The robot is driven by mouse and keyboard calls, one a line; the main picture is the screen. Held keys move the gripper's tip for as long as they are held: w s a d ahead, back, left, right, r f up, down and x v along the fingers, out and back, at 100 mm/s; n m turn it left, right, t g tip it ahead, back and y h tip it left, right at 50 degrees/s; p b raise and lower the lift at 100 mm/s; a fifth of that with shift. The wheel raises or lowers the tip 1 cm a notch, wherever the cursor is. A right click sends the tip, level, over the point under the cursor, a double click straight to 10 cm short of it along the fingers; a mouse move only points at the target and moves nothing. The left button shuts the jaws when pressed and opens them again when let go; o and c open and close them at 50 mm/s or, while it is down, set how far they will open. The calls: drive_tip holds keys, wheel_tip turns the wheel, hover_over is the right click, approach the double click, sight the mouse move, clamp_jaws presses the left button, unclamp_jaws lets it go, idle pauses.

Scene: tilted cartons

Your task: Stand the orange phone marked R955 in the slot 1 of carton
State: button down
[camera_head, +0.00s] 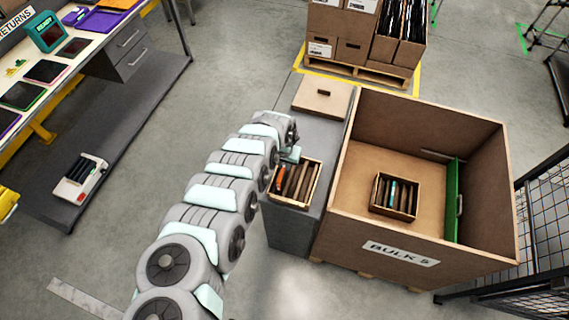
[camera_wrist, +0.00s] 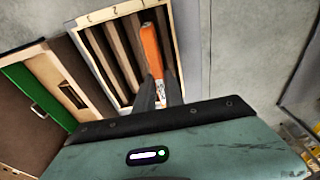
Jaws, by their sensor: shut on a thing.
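An orange phone (camera_wrist: 151,48) is between the two fingers of my gripper (camera_wrist: 157,77), which is shut on it. In the wrist view it is edge-on, with a small pale label near the fingers; the marking is too small to read. It lies over the rightmost slot of a small light-wood carton (camera_wrist: 78,22), near the carton's right wall. Its lower edge is hidden, so I cannot tell how deep it sits. In the head view the orange phone (camera_head: 279,179) is at the left end of this carton (camera_head: 291,204), under my gripper (camera_head: 291,154). The carton's other slots look dark, with brown dividers.
Inside the bin is another slotted carton (camera_head: 378,208) and a green panel (camera_head: 453,205). A brown lidded box (camera_head: 322,96) sits behind. A returns table (camera_head: 75,98) is at left.

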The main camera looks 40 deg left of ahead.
drive_tip(key=shift+f+b, duration=1.2)
drive_tip(key=shift+f, duration=0.9)
drive_tip(key=shift+f, duration=0.25)
drive_tip(key=c, duration=1.3)
unclamp_jaws()
drive_tip(key=shift+c, duration=0.2)
drive_tip(key=r, duration=0.6)
drive_tip(key=s+r+p, duration=0.1)
drive_tip(key=r, duration=0.2)
drive_tip(key=shift+s+d, duration=0.1)
drive_tip(key=shift+d, duration=0.05)
drive_tip(key=shift+s+d+r, duration=0.15)
drive_tip(key=shift+r, duration=0.7)
